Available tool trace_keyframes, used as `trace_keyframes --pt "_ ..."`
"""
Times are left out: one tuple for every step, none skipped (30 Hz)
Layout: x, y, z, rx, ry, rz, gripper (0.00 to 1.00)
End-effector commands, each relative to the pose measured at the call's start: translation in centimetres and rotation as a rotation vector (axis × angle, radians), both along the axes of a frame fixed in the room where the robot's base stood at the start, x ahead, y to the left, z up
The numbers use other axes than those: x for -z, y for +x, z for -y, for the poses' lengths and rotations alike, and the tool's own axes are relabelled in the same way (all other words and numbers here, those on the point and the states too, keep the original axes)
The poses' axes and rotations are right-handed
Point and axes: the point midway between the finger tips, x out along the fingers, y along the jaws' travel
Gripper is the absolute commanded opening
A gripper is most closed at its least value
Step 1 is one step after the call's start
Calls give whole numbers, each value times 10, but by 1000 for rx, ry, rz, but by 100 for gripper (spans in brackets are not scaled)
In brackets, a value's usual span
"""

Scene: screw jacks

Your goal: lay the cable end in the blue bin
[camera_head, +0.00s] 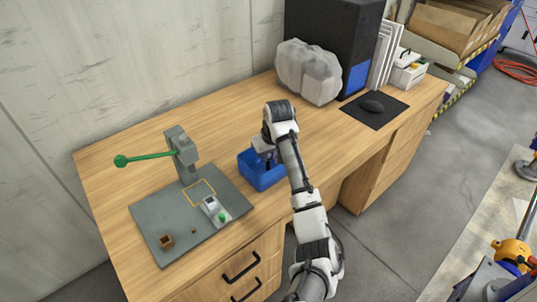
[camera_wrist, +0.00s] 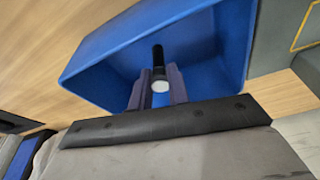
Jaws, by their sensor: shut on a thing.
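The blue bin (camera_head: 262,180) stands on the wooden desk, just right of the grey mat; it fills the upper part of the wrist view (camera_wrist: 100,70). My gripper (camera_head: 268,160) points down at the bin, its fingertips over or inside the opening. In the wrist view my gripper (camera_wrist: 157,92) is shut on the cable end (camera_wrist: 158,62), a thin black piece with a pale round tip, between the two fingers. The cable end shows against the bin's interior; I cannot tell whether it touches the floor. My arm partly hides the bin in the head view.
A grey mat (camera_head: 155,222) left of the bin carries a press (camera_head: 184,155) with a green lever, a small brown box (camera_head: 166,241) and a grey-and-green piece (camera_head: 213,207).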

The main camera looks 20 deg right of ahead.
Motion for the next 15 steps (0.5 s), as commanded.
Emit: trace_keyframes --pt "0 0 0 0 0 0 0" --pt "1 0 0 0 0 0 0" --pt "2 0 0 0 0 0 0" --pt "2 0 0 0 0 0 20" --pt "2 0 0 0 0 0 24" --pt "2 0 0 0 0 0 29" --pt "2 0 0 0 0 0 33" --pt "2 0 0 0 0 0 37" --pt "2 0 0 0 0 0 40" --pt "2 0 0 0 0 0 40" --pt "2 0 0 0 0 0 40" --pt "2 0 0 0 0 0 40" --pt "2 0 0 0 0 0 40" --pt "2 0 0 0 0 0 40" --pt "2 0 0 0 0 0 40"
